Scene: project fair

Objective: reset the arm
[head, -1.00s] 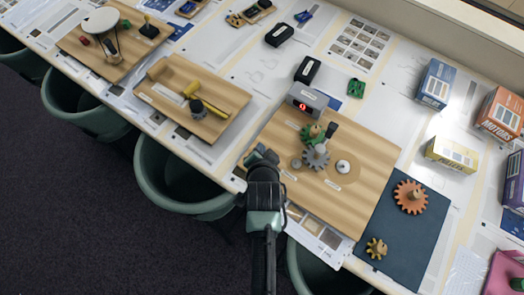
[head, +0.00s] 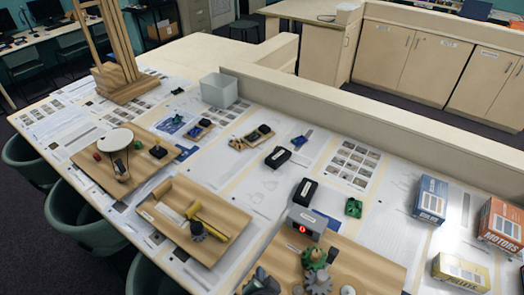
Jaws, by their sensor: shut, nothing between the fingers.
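My gripper (head: 262,281) shows only in part at the bottom edge of the head view, dark and seen from above. It is shut and holds nothing. It is at the left edge of the wooden gear board (head: 365,262). The rest of my arm is below the picture.
Boxes (head: 430,198) stand at right. A low wall (head: 400,133) runs behind the table.

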